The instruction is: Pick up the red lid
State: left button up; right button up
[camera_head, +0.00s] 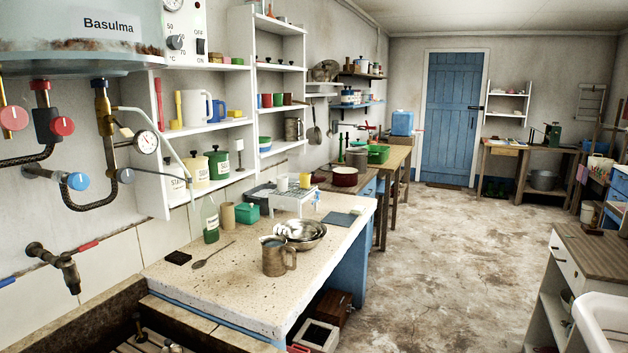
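I cannot clearly make out a separate red lid. A dark red, round pot or pan (344,177) stands at the far end of the counter by the left wall; I cannot tell whether a lid is on it. A small red item (364,127) shows farther back, too small to identify. Another red edge (298,348) shows at the bottom, below the counter, mostly cut off. Neither of my grippers can be made out in this view.
Pipes and valves (103,110) jut out at left. The floor (440,270) is clear; a white basin (603,318) is at lower right.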

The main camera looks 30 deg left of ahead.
aim_at(314, 178)
jog(key=i, duration=5.2)
jog(key=i+u, duration=0.2)
jog(key=i, duration=0.4)
jog(key=i+l+u, duration=0.25)
jog(key=i, duration=0.3)
jog(key=i+l+u, duration=0.2)
jog(key=i, duration=0.4)
